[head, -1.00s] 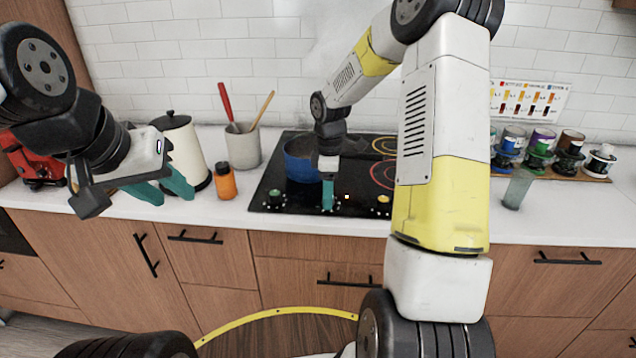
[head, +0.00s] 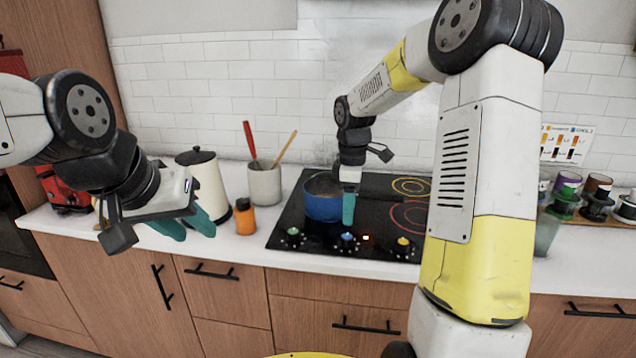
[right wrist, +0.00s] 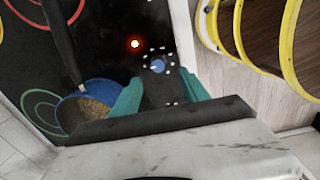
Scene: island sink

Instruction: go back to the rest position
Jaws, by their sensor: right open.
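My left gripper (head: 190,226) hangs at the left of the head view, in front of the counter. Its teal fingers show below the black wrist, near an orange bottle; the gap between them is not clear. My right gripper (head: 348,208) is over the front of the black cooktop, beside a blue pot (head: 322,202). In the right wrist view its two teal fingers (right wrist: 162,98) are apart with nothing between them. A blue knob (right wrist: 158,66) of the cooktop shows beyond them. The pot (right wrist: 88,108) also shows there, left of the fingers, with grainy brownish contents.
The cooktop (head: 385,215) has a glowing orange light near its front knobs. A cream kettle (head: 209,185), an orange bottle (head: 244,217) and a utensil crock (head: 265,183) stand left of it. Several jars (head: 566,195) stand at the right. The space before the cabinets is open.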

